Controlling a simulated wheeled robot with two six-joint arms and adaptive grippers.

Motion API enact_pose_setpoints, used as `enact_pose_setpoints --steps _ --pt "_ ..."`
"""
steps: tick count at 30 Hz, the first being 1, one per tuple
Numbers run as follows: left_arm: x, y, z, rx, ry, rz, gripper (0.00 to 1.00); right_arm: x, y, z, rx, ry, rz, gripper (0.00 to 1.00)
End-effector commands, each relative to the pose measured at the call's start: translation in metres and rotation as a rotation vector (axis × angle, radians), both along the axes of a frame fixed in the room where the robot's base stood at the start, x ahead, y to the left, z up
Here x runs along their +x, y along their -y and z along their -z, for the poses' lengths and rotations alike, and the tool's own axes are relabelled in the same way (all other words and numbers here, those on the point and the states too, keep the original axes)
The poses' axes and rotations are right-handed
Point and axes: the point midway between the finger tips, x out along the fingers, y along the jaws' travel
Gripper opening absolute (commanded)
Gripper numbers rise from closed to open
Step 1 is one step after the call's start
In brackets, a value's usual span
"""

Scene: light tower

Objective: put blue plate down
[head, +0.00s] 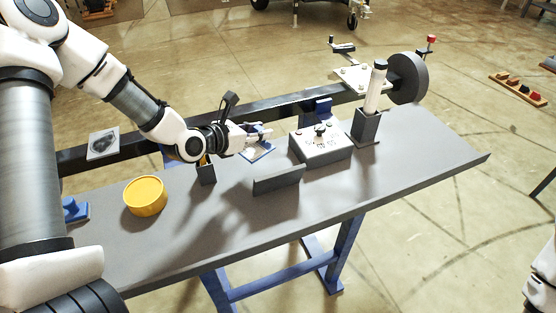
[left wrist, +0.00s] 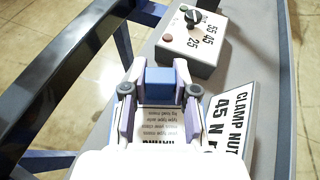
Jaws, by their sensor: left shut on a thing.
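My left gripper (head: 262,132) reaches over the grey bench from the left and is shut on the blue plate (head: 259,154). In the left wrist view a blue block (left wrist: 160,86) sits between the gripper's fingers (left wrist: 158,95), with a white printed label just below it. In the head view the plate shows a pale face and a blue edge. It is over the bench between the dial box and a small dark holder; whether it touches the bench I cannot tell. The gripper hides part of it. My right gripper is out of view.
A grey dial box (head: 321,150) stands right of the plate, and an upright sign (head: 278,181) stands in front. A small dark holder (head: 206,174) and a yellow round container (head: 145,195) are to the left. A tall holder (head: 366,127) stands right. The bench's right end is clear.

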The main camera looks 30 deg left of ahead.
Motion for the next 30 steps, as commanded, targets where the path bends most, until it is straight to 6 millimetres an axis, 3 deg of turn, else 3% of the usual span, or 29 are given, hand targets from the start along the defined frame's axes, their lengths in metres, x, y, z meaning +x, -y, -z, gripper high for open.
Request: enact_pose_setpoints --steps 15,28,29,30 --pt "-0.001 0.001 0.092 0.002 -0.005 0.001 0.0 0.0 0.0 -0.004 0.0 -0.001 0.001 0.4" --pt "-0.001 0.001 0.104 0.0 0.0 0.001 0.0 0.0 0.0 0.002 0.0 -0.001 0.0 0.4" --pt "-0.001 0.001 0.103 0.0 0.0 0.001 0.35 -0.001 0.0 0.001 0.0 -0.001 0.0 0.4" --pt "-0.001 0.001 0.102 0.0 -0.001 0.001 0.49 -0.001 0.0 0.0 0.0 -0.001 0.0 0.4"
